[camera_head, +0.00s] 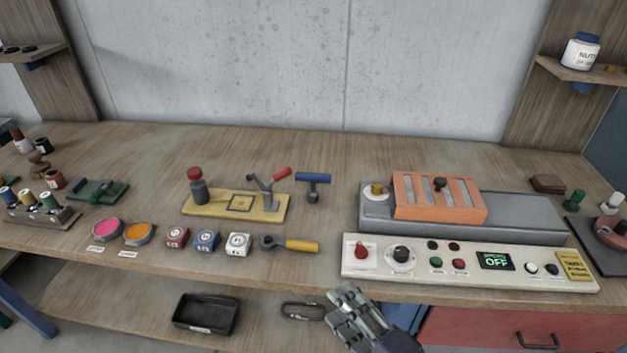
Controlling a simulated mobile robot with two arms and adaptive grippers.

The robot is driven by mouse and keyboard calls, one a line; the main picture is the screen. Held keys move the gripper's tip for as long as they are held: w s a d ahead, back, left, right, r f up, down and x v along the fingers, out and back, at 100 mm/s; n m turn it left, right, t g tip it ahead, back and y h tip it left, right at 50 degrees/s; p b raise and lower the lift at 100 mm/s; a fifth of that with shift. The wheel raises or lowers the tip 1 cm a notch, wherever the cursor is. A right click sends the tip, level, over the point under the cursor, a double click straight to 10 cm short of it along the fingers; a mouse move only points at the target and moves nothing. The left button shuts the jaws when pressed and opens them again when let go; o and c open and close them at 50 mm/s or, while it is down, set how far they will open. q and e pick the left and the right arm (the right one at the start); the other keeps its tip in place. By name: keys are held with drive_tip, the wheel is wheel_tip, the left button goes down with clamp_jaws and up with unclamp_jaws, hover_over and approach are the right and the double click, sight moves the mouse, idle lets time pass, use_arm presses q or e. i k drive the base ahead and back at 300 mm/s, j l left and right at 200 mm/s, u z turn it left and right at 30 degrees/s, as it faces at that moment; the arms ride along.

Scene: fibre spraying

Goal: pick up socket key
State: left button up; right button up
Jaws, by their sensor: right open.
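A T-handled tool with a blue bar (313,178) and a dark socket end stands out as the likely socket key. It is on the wooden bench, just right of the yellow fixture plate. A wrench with a yellow handle (301,246) and a dark ring head lies nearer the front edge. My right gripper (340,305) is open and shows empty, at the lower middle of the view in front of the bench edge. It is apart from both tools. My left gripper is not in view.
The yellow plate (216,206) carries a red knob and a lever clamp. A control panel (375,270) and a grey machine with an orange cover (420,210) fill the right. Three small dial blocks sit left of the wrench. A black tray (206,314) is on the lower shelf.

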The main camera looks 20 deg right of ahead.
sight(314, 178)
drive_tip(key=i+l, duration=0.3)
drive_tip(key=i, duration=0.15)
drive_tip(key=i+l, duration=0.25)
drive_tip(key=i, duration=0.2)
